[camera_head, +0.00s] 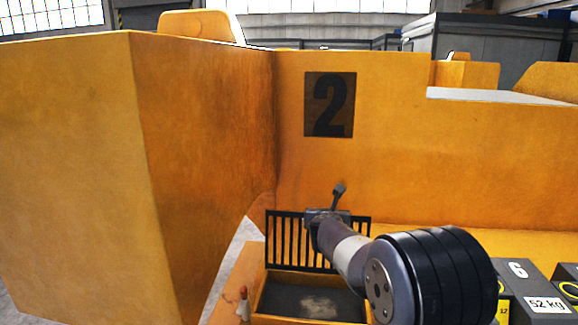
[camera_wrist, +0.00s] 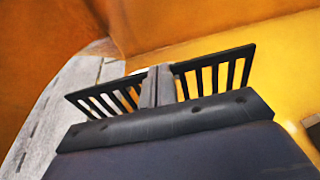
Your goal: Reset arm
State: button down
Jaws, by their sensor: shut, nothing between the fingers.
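My gripper (camera_head: 339,190) is at the end of my arm, near the middle of the head view, above the back of an orange-rimmed tray. In the wrist view its two grey fingers (camera_wrist: 158,87) are pressed together with nothing between them. A black slatted rack (camera_head: 289,239) shows behind the gripper and on both sides of the fingers in the wrist view (camera_wrist: 213,72). I cannot tell whether they touch. My arm hides part of the rack and the tray's right side.
The tray (camera_head: 262,291) has a dark floor with a pale worn patch. A small red-tipped item (camera_head: 243,303) stands at its left. Dark weights marked 6 and 52 kg (camera_head: 530,287) sit at right.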

jog(key=shift+p+x, duration=0.3)
jog(key=shift+x, duration=1.4)
jog(key=shift+s, duration=0.1)
